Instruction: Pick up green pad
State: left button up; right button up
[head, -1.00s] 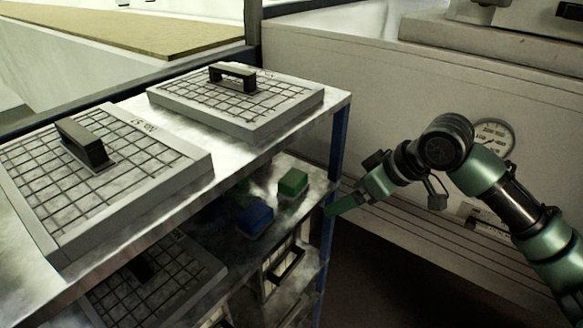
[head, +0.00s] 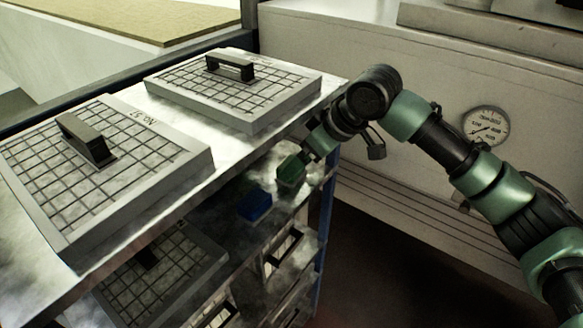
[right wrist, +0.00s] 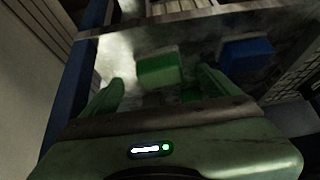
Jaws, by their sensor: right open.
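The green pad (head: 291,171) lies on the second shelf, under the top shelf's right edge. My right gripper (head: 308,162) reaches in beside it from the right, its fingertips partly hidden in the head view. In the right wrist view the gripper (right wrist: 155,88) is open, and the green pad (right wrist: 160,68) lies ahead between and slightly beyond its two fingers. The fingers do not appear closed on it. My left gripper is in neither view.
A blue pad (head: 255,204) lies on the same shelf, left of the green one; the right wrist view shows it (right wrist: 247,53) at the right. Two gridded plates with handles, one near (head: 105,170) and one far (head: 235,90), sit on the top shelf. A blue post (head: 327,200) stands at the shelf's corner.

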jog(key=x, duration=0.5)
jog(key=shift+w+a, duration=0.1)
jog(key=shift+a, duration=0.05)
jog(key=c, duration=1.4)
jog(key=shift+r, duration=0.2)
jog(key=shift+s+d+r+b, duration=0.1)
jog(key=shift+s+d+b, duration=0.5)
jog(key=shift+s+d, duration=1.5)
jog(key=shift+s+d+f+b, duration=0.1)
jog(key=shift+s+d+b, duration=0.45)
jog(key=shift+s+d, duration=1.55)
jog(key=shift+s+d+r+b, duration=0.1)
jog(key=shift+s+d+b, duration=0.75)
jog(key=shift+d, duration=2.25)
jog(key=shift+s, duration=0.25)
